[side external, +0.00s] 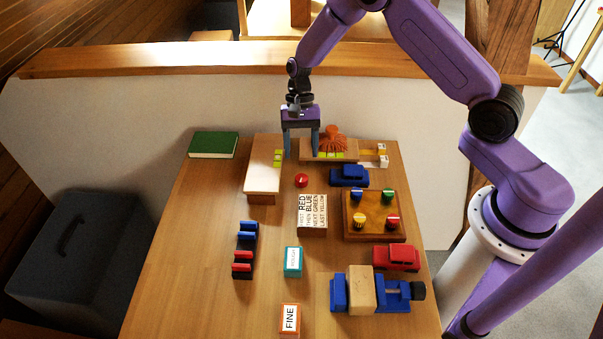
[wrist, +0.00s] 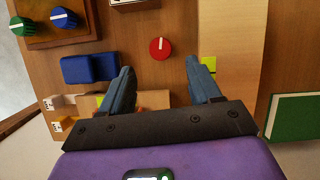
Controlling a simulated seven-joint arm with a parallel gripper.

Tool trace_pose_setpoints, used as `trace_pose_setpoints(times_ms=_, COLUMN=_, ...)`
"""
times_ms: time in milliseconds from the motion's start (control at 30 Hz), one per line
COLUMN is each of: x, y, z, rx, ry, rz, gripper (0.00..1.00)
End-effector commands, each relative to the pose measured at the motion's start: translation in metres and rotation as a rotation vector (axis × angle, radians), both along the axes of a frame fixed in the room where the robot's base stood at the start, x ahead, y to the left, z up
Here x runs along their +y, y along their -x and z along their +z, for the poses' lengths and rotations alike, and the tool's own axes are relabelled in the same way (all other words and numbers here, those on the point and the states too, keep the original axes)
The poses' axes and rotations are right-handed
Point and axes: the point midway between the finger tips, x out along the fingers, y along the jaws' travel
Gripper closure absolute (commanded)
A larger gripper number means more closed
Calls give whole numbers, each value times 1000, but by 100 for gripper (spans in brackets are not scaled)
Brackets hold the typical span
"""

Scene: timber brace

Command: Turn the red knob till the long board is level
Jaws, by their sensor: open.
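A round red knob (side external: 301,181) sits by itself near the inner end of the pale long board (side external: 262,178), apart from it. In the wrist view the red knob (wrist: 161,48) carries a white pointer line. The long board (wrist: 236,45) also shows in the wrist view, with a yellow-green level vial on its edge; I cannot tell its tilt. A shorter board (side external: 312,151) with similar vials and an orange-brown object stands at the back. My gripper (side external: 301,154) is open and empty, fingers pointing down behind the knob. In the wrist view the gripper's fingertips (wrist: 160,67) are either side of the knob's line, not touching it.
A wooden box (side external: 374,232) with several coloured knobs, one red, stands to the right. A printed colour-order block (side external: 312,214) is just in front of the knob. Blue (side external: 349,175) and red (side external: 397,256) toy cars, a vise (side external: 372,291) and a green book (side external: 214,145) lie around.

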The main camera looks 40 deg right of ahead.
Motion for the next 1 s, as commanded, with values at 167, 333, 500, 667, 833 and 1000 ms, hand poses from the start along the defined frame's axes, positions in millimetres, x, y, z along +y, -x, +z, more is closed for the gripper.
trace_pose_setpoints(times_ms=167, x=8, y=11, z=-32, rx=4, ry=0, rz=1, gripper=37)
trace_pose_setpoints(times_ms=333, x=14, y=18, z=-55, rx=3, ry=0, rz=0, gripper=37)
trace_pose_setpoints(times_ms=500, x=18, y=22, z=-67, rx=0, ry=0, rz=1, gripper=37)
trace_pose_setpoints(times_ms=667, x=19, y=22, z=-71, rx=-2, ry=0, rz=1, gripper=37)
trace_pose_setpoints(times_ms=833, x=19, y=22, z=-71, rx=-2, ry=0, rz=1, gripper=37)
trace_pose_setpoints(times_ms=1000, x=19, y=22, z=-71, rx=-2, ry=0, rz=1, gripper=83)
